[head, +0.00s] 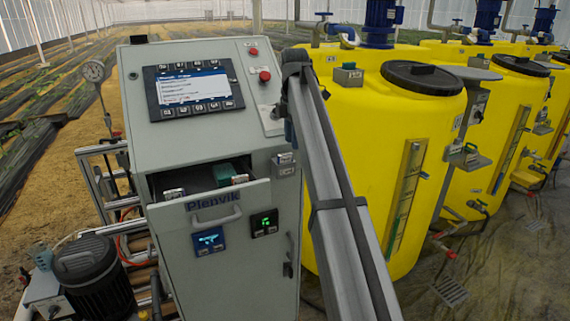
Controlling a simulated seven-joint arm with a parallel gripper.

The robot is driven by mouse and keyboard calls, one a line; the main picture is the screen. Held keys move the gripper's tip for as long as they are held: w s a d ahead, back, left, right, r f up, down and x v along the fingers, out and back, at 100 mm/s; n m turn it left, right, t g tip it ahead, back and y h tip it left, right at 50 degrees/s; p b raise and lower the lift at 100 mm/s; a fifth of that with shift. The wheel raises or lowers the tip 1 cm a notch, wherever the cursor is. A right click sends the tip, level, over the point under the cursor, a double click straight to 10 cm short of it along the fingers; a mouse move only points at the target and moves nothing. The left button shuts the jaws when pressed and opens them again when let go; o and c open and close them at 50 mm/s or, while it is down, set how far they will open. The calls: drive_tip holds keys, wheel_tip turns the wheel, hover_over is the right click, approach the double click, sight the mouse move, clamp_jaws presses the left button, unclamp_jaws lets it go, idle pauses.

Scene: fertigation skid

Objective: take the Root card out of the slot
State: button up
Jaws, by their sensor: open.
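I cannot pick out the Root card for certain, as the small labels are too small to read. The grey control cabinet (222,255) stands left of centre. Its drawer (215,208) is pulled out, and inside are a green block (224,173) and two small pale-labelled pieces, one at the left (173,193) and one at the right (239,179). A small labelled holder (286,160) sits on the cabinet's front, right of the drawer; I cannot tell whether it is the card slot. My gripper is not in this view.
A screen (193,88) and red buttons (265,76) are on the cabinet's sloped top. Two small displays (209,241) (264,222) sit below the drawer handle. Yellow tanks (375,150) stand close at the right. A black motor (92,275) is at lower left.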

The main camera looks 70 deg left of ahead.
sight(285, 154)
drive_tip(key=shift+s+a+r+n, duration=0.15)
drive_tip(key=shift+s+a+r, duration=0.05)
drive_tip(key=shift+s+r, duration=0.4)
drive_tip(key=shift+s+a+r+n, duration=0.15)
drive_tip(key=shift+s+r, duration=0.3)
drive_tip(key=shift+r, duration=0.2)
drive_tip(key=shift+s+f, duration=0.1)
drive_tip(key=shift+f, duration=3.55)
clamp_jaws()
